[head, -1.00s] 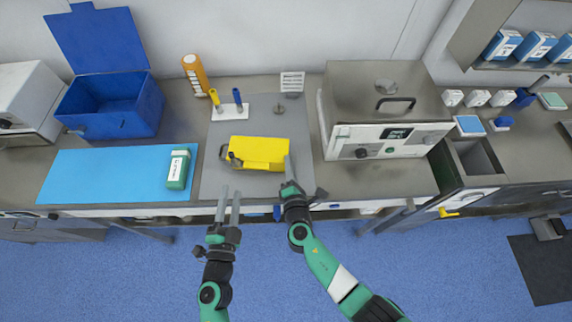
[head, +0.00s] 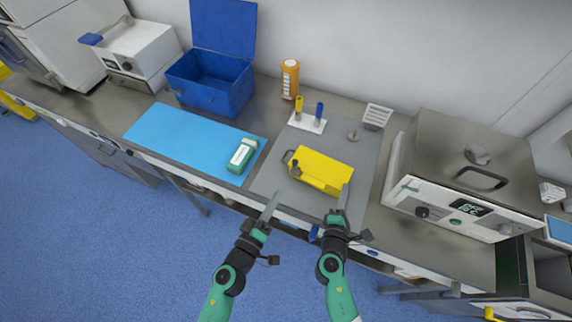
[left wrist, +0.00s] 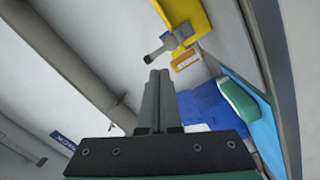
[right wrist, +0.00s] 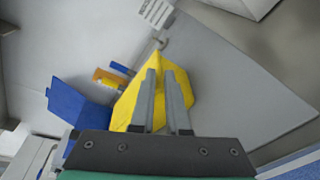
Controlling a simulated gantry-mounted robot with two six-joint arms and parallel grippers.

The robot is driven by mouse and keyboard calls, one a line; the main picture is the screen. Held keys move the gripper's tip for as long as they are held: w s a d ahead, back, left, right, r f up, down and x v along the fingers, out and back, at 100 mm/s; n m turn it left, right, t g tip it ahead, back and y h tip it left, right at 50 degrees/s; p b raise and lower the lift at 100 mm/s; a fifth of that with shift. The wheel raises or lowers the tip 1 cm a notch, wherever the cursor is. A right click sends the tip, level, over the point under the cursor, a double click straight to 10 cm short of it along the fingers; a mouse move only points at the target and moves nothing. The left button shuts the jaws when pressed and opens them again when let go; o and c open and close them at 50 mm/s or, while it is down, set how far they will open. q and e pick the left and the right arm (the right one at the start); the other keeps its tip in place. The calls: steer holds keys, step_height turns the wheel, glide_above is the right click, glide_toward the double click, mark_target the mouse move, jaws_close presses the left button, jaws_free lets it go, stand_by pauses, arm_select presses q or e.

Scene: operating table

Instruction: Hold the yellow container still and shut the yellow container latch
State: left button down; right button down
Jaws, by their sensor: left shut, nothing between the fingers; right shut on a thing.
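The yellow container (head: 322,168) sits on the grey mat. A grey latch (head: 296,169) sticks out near its left end; whether it is open is unclear. My right gripper (head: 345,189) is shut on the container's right end, with yellow showing between the fingers in the right wrist view (right wrist: 160,88). My left gripper (head: 275,197) is shut and empty, in front of and left of the container, apart from it. In the left wrist view the container (left wrist: 185,14) and the latch (left wrist: 168,46) are beyond the fingertips (left wrist: 158,76).
The grey mat (head: 268,180) has free room left of the container. A green-and-white box (head: 242,155) lies on the blue mat (head: 180,135). A small rack (head: 307,124) with yellow and blue items stands behind. A steel oven (head: 455,175) stands to the right.

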mark_target(295, 167)
arm_select(q)
steer(key=w+a+n, duration=0.1)
steer(key=n, duration=0.2)
steer(key=w+a+n+y, duration=0.1)
steer(key=n, duration=0.2)
steer(key=w+a+n, duration=0.1)
steer(key=a+n, duration=0.1)
steer(key=n, duration=0.1)
steer(key=shift+r+t, duration=0.25)
steer(key=shift+t, duration=0.05)
steer(key=w+d, duration=0.6)
steer(key=w, duration=0.1)
steer(key=shift+r, duration=0.3)
stand_by(0.3)
